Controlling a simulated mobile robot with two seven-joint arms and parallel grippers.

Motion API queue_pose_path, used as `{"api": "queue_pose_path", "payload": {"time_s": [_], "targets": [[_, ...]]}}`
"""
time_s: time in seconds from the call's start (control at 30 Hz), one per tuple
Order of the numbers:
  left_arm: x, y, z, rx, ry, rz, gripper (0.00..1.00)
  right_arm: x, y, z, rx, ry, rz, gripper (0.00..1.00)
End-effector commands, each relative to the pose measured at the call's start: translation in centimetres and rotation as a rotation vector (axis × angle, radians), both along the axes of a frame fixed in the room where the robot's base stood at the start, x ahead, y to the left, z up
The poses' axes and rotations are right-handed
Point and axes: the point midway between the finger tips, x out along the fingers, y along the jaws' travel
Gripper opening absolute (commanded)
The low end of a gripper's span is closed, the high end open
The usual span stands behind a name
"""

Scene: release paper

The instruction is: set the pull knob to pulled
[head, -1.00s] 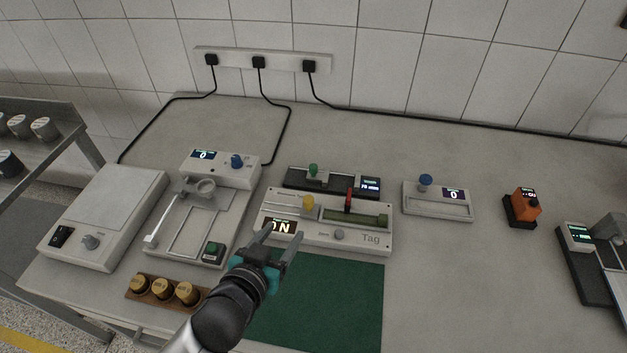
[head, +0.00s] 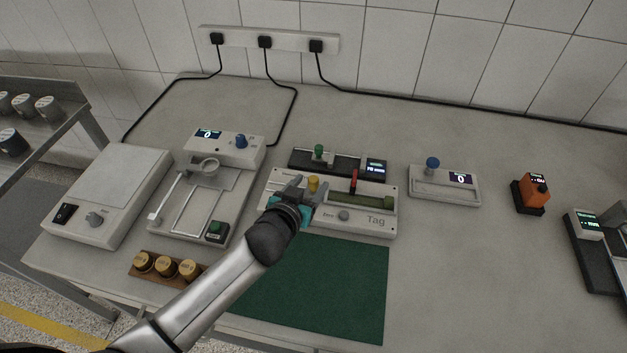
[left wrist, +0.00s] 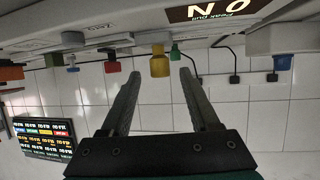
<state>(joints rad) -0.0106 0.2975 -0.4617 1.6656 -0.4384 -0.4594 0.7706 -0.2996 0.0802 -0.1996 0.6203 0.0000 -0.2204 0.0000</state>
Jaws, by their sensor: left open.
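The yellow pull knob (head: 313,183) stands at the left part of the light grey device (head: 375,228) marked "Tag". It also shows in the left wrist view (left wrist: 159,63), centred between my fingertips. My left gripper (head: 305,189) is open, with its fingers pointing at the knob. The knob appears at or just beyond the tips, and I cannot tell whether they touch. The device's display (left wrist: 217,9) reads "0 N" in the upside-down wrist view; my gripper hides it in the head view. My right gripper is not in view.
A red lever (head: 354,182) stands right of the knob. A black device with a green knob (head: 319,150) is close behind. A blue-knobbed device (head: 446,186) stands to the right, a weighing frame (head: 197,200) to the left.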

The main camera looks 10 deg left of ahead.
Motion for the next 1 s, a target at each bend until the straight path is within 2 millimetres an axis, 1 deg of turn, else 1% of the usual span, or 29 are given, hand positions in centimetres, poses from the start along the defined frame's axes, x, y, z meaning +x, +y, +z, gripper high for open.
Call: {"api": "queue_pose_path", "payload": {"time_s": [0.03, 0.1, 0.27, 0.43, 0.67, 1.0], "targets": [[0.7, -0.1, -0.3, 0.002, -0.002, 0.000, 0.62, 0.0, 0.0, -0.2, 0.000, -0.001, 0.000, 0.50], [1.4, -0.2, -0.6, 0.001, -0.001, 0.001, 0.62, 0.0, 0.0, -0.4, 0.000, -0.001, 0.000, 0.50], [2.5, -0.4, -1.0, 0.000, -0.001, 0.000, 0.62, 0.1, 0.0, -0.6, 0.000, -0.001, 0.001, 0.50], [2.8, -0.4, -1.2, 0.001, 0.000, 0.000, 0.62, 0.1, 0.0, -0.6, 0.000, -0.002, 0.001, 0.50], [2.8, -0.4, -1.2, 0.000, 0.000, 0.000, 0.62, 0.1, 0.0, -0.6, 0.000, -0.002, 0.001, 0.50], [2.8, -0.4, -1.2, 0.000, 0.000, 0.000, 0.24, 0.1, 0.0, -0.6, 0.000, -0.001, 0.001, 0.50]]}}
